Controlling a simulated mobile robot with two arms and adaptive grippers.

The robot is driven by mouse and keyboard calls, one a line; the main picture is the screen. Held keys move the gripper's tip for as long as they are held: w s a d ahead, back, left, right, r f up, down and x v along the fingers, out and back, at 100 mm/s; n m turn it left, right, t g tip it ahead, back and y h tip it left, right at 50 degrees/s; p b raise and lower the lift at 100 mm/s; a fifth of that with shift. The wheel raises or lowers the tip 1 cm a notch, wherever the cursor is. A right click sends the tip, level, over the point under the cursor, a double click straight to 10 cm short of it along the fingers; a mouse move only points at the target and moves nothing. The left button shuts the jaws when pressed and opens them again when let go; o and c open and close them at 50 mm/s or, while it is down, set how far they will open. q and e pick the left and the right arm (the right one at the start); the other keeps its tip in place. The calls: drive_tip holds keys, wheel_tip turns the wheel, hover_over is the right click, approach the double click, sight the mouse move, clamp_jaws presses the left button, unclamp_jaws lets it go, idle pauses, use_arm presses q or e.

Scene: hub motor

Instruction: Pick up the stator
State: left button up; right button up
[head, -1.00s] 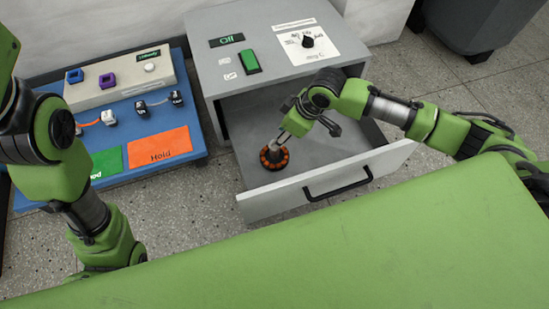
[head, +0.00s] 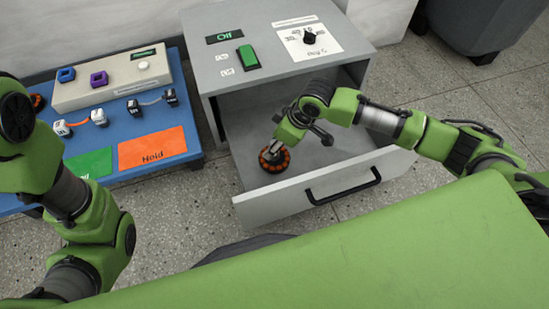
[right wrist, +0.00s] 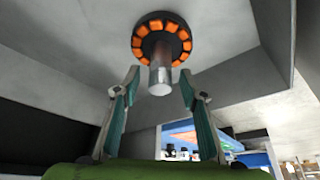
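The stator (head: 274,157), a black ring with orange coils, sits on the floor of the open grey drawer (head: 330,152). In the right wrist view the stator (right wrist: 161,37) shows a metal shaft that points toward my gripper. My right gripper (right wrist: 159,72) is open, with one teal-padded finger on each side of the shaft's free end and visible gaps between. In the head view it reaches down to the stator, and the arm partly hides the contact area. My left arm stands at the left, and its gripper is out of view.
The grey cabinet (head: 220,75) with a green switch and a knob rises behind the drawer. The drawer's front wall and handle (head: 343,187) stand near the arm. A blue platform (head: 120,122) at the left holds a beige box, small connectors and an orange Hold pad (head: 152,147).

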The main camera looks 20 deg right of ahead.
clamp_jaws()
drive_tip(key=shift+r, duration=0.1)
drive_tip(key=shift+r, duration=0.1)
